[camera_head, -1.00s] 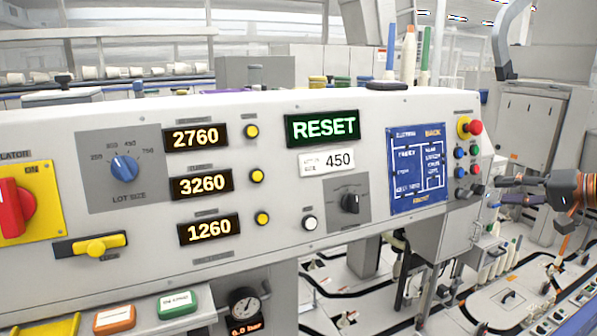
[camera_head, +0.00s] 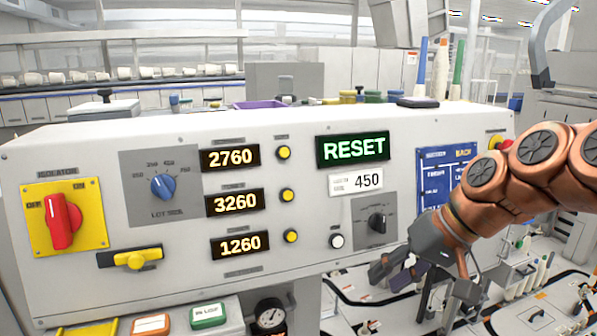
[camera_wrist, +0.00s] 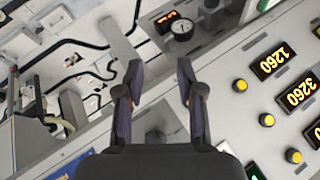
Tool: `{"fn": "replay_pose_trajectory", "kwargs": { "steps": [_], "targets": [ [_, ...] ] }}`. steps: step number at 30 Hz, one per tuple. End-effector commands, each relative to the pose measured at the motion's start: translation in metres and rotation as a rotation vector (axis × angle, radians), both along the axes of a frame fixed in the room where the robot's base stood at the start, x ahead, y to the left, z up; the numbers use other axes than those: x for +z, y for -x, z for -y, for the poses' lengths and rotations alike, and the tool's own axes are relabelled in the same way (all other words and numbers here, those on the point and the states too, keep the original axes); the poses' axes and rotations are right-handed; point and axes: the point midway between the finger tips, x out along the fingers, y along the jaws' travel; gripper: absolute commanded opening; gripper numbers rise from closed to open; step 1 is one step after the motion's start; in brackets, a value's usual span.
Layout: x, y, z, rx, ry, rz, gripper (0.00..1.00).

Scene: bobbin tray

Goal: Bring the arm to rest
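My copper-coloured arm (camera_head: 540,165) reaches in from the right edge of the head view, bent and angled down to the left. My gripper (camera_head: 402,285) hangs in front of the lower right part of the grey control panel (camera_head: 75,160). In the wrist view my gripper (camera_wrist: 160,72) has its two dark fingers apart, with a clear gap and nothing between them. The arm hides much of the blue diagram board (camera_head: 432,175) and most of the buttons at the panel's right end.
The panel carries a red isolator handle (camera_head: 62,221), a blue lot size knob (camera_head: 163,186), a black knob (camera_head: 377,222) and a display reading RESET (camera_head: 352,149). A pressure gauge (camera_head: 270,312) sits below; the wrist view shows it too (camera_wrist: 181,29).

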Motion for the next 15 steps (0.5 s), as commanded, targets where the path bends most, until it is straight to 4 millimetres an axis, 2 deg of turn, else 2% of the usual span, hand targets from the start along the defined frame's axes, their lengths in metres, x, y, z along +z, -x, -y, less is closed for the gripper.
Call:
{"fn": "replay_pose_trajectory", "kwargs": {
  "steps": [3, 6, 10, 15],
  "targets": [
    [-0.021, 0.03, -0.014, 0.029, 0.084, -0.057, 0.38],
    [-0.04, 0.056, -0.019, 0.043, 0.154, -0.103, 0.38],
    [-0.065, 0.091, -0.019, 0.051, 0.244, -0.17, 0.38],
    [-0.096, 0.137, -0.008, 0.045, 0.362, -0.253, 0.38]
  ]
}}
